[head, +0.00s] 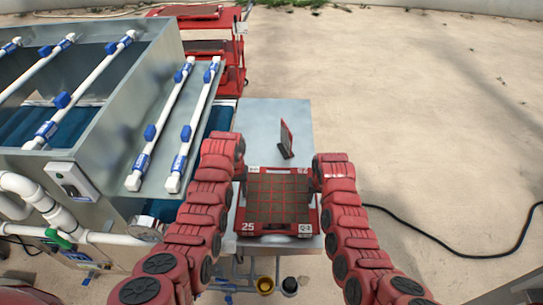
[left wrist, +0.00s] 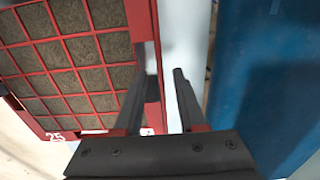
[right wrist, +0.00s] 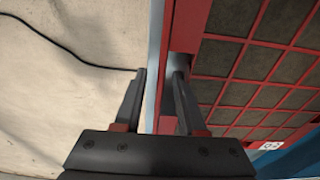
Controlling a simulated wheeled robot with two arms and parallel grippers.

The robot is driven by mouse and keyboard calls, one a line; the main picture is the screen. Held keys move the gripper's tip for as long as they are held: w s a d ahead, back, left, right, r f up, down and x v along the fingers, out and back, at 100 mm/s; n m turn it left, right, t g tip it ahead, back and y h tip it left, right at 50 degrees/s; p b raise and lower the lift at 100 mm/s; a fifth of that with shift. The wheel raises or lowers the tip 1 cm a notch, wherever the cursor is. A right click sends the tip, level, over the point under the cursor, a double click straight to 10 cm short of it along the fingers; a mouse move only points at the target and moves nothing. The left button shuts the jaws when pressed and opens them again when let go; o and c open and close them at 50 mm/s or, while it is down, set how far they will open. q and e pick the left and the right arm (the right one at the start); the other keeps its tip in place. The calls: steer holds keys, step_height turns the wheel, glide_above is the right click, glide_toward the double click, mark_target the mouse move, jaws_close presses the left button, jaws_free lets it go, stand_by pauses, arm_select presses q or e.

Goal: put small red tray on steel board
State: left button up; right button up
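My right gripper (head: 317,172) is at the right side. In the right wrist view its fingers (right wrist: 159,73) are also apart, on either side of the red rim. Arms hide parts of the tray's sides.
A steel seeder machine (head: 88,150) with white pipes and a blue belt is on the left. A red rack (head: 232,72) stands behind. Open floor with a black cable (head: 437,240) lies right.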

arm_select(q)
step_height(320, 180, up, 4)
steer(key=shift+f, duration=0.1)
steer(key=shift+r, duration=0.25)
arm_select(e)
steer(key=shift+r, duration=0.25)
step_height(320, 180, up, 11)
steer(key=s, duration=0.1)
steer(key=shift+s+r, duration=0.2)
